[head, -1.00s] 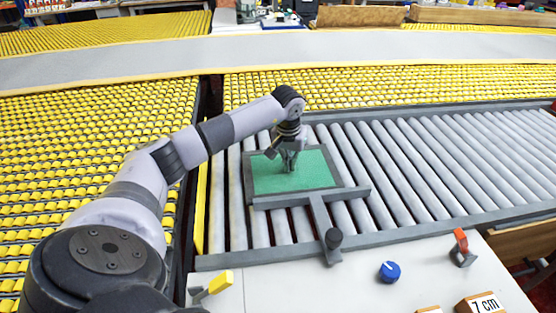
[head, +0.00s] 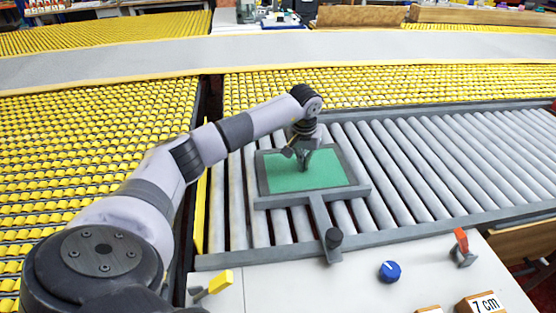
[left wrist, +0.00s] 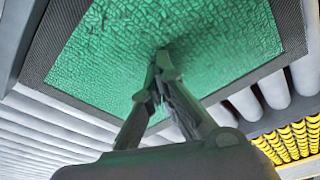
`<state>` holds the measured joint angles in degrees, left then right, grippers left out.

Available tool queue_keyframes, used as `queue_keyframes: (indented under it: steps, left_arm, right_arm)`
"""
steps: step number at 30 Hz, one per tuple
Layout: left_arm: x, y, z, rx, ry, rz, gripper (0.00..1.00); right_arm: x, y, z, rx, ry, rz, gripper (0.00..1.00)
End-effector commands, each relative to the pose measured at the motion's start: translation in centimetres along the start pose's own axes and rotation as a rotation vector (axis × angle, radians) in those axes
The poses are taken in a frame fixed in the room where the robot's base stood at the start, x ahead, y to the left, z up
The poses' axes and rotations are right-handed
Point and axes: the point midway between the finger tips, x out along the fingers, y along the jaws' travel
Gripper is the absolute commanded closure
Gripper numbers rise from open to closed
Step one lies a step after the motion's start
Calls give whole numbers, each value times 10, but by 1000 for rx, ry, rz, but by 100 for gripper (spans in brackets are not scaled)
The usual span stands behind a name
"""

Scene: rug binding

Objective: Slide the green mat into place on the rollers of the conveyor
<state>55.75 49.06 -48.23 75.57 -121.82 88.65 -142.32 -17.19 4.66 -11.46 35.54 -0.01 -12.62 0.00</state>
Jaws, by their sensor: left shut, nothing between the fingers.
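The green mat (head: 283,178) with its dark grey border lies flat on the grey rollers (head: 400,170) of the conveyor. Its near edge lies along a grey T-shaped bar (head: 312,197) with a dark knob (head: 333,238). My right gripper is not in view.
A white panel (head: 290,290) in front carries a blue knob (head: 389,271), a yellow lever (head: 220,282), a red switch (head: 461,240) and a block marked 7 cm (head: 485,303). Yellow roller beds (head: 80,140) lie left and behind. The rollers right of the mat are clear.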

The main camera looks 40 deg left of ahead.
Motion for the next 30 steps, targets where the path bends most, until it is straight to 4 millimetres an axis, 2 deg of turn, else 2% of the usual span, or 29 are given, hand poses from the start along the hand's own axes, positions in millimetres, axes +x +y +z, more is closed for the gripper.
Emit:
queue_keyframes:
  steps: [10,24,30]
  left_arm:
    - [2,3,0,0,-2,-1,100]
    - [5,32,-14,0,-3,0,100]
    - [5,37,-17,0,-3,-1,100]
  right_arm:
    - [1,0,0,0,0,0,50]
    - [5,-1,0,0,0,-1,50]
    - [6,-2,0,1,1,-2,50]
